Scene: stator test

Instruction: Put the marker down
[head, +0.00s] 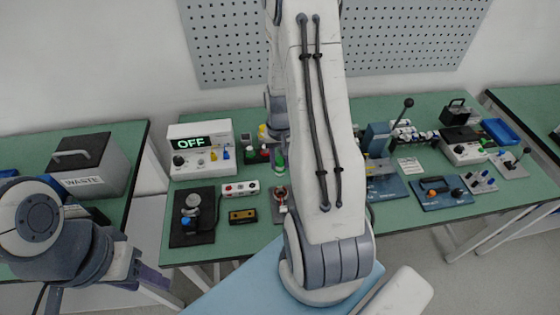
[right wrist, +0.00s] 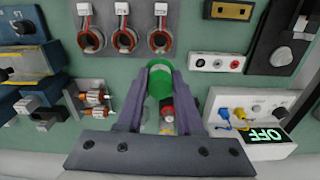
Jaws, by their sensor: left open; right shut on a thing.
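The marker (right wrist: 158,84) shows as a green, round-ended piece between the two purple fingers of my right gripper (right wrist: 160,76) in the right wrist view. My right gripper is shut on it. A red and black item (right wrist: 167,107) shows just below the green piece, partly hidden by the gripper. In the head view my right arm covers most of that area. Whether the marker touches the table or a holder cannot be told. My left gripper (head: 148,276) is open and empty at the lower left in the head view, in front of the tables.
Three copper-wound stators (right wrist: 127,38) lie beyond the gripper in the right wrist view. A white test box (head: 201,148) reading OFF, a black fixture (head: 192,238) and a brown-black block (head: 243,215) stand left of my right arm. A WASTE bin (head: 92,165) is at far left.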

